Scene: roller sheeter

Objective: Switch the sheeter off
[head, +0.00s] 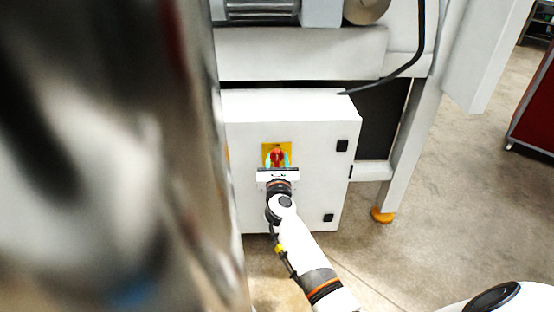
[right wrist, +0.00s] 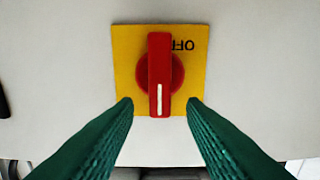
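The sheeter's red rotary switch (right wrist: 160,75) sits on a yellow plate (right wrist: 125,70) with "OFF" lettering that appears upside down in the right wrist view. Its handle stands vertical in that view, with the white mark at the lower end. In the head view the red switch (head: 277,154) is on the front of a white cabinet (head: 310,150). My right gripper (right wrist: 160,103) is open, its green fingers on either side of the handle's lower end with gaps to it. It shows in the head view just below the switch (head: 278,165). My left gripper is not in view.
A large blurred metallic surface fills the left of the head view. The sheeter body (head: 300,52) is above the cabinet, with a black cable (head: 405,68) and a leg (head: 400,150) to the right. Bare floor lies at right, with a red cabinet (head: 537,110) at the edge.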

